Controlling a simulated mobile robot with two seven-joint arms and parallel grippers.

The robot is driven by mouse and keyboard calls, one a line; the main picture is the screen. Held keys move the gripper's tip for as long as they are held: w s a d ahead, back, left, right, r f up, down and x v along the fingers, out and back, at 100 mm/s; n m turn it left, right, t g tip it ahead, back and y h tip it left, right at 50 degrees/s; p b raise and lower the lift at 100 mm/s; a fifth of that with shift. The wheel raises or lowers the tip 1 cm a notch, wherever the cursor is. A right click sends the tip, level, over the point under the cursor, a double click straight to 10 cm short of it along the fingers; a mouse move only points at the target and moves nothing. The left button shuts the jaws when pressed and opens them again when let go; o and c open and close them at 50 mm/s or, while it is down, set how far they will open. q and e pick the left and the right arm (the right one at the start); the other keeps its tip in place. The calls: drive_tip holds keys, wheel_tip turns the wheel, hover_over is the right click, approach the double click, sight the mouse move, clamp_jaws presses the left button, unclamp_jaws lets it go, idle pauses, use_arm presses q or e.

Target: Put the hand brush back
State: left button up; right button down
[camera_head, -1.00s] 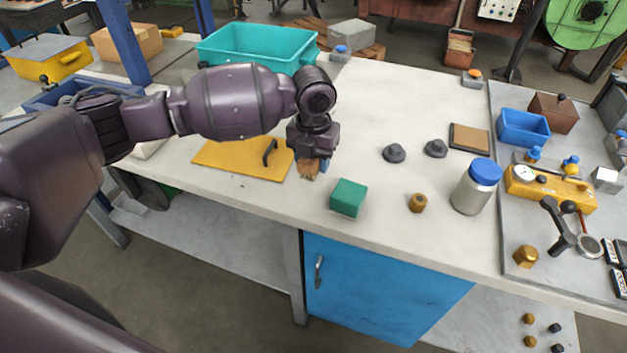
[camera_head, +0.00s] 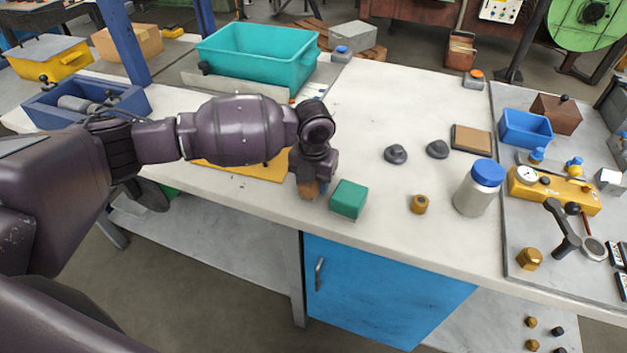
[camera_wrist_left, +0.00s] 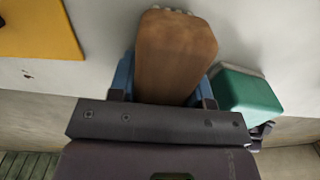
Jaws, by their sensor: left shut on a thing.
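The hand brush (camera_head: 309,190) shows as a brown wooden block with a rounded end. It also shows in the left wrist view (camera_wrist_left: 175,50), with pale bristle tips at its far end. My left gripper (camera_head: 313,182) is shut on it, with a blue finger on each side in the wrist view. The brush is over the bench top near its front edge, just left of a green block (camera_head: 348,198). I cannot tell whether it touches the bench. My right gripper is not in view.
A yellow board (camera_head: 245,171) lies left of the gripper, partly hidden by my arm. A white jar with a blue lid (camera_head: 477,190) stands right.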

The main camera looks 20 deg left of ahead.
use_arm(q)
drive_tip(key=o, duration=0.8)
drive_tip(key=shift+f, duration=0.1)
drive_tip(key=shift+o, duration=0.2)
drive_tip(key=shift+r, duration=0.3)
wheel_tip(320, 180, up, 11)
drive_tip(key=shift+f+p, duration=0.1)
drive_tip(key=shift+p, duration=0.55)
drive_tip(key=shift+r, duration=0.5)
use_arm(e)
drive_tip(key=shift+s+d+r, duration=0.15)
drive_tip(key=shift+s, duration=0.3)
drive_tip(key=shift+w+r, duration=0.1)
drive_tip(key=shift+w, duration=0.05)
